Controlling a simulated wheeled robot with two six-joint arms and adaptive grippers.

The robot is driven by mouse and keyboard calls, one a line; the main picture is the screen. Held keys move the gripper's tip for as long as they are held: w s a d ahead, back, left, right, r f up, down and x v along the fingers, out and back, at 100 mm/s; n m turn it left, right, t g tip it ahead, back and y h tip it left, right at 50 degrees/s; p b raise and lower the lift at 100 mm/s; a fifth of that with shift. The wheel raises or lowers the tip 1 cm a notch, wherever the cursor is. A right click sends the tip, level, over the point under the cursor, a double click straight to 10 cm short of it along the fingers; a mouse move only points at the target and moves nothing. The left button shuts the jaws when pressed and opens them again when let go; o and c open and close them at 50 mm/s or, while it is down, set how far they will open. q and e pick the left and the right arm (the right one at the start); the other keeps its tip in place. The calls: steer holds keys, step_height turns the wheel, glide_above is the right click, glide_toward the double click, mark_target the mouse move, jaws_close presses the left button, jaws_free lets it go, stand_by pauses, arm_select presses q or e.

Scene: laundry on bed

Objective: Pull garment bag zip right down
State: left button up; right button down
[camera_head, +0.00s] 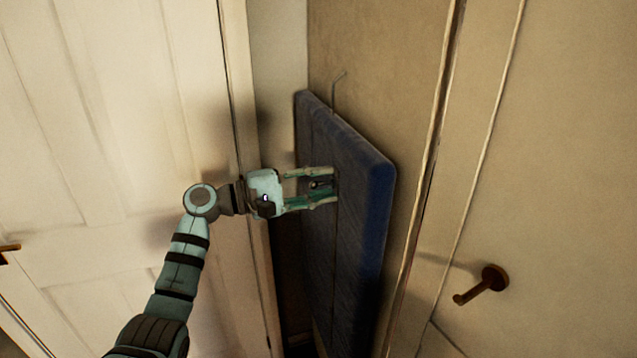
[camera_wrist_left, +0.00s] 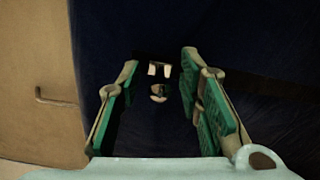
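The dark blue garment bag (camera_head: 345,165) hangs upright against the wall, with a thin seam down its front. My left gripper (camera_head: 333,184) is at the bag's front, its two fingers apart with one above the other. A small zip pull (camera_head: 318,184) shows between the fingers. In the left wrist view, the pull (camera_wrist_left: 158,84) has pale and dark parts and sits in the gap between the green-padded fingers (camera_wrist_left: 158,90), with space on both sides. The bag (camera_wrist_left: 230,35) fills most of the background there. My right gripper is out of view.
A thin hook (camera_head: 337,85) rises above the bag's top. A pale panelled door (camera_head: 110,110) stands at the left. A beige door (camera_head: 560,150) with a brown handle (camera_head: 483,285) stands at the right. The left wrist view shows a bent dark bar (camera_wrist_left: 52,99) on a beige surface.

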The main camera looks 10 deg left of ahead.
arm_select(q)
jaws_close()
steer(key=shift+f, duration=0.15)
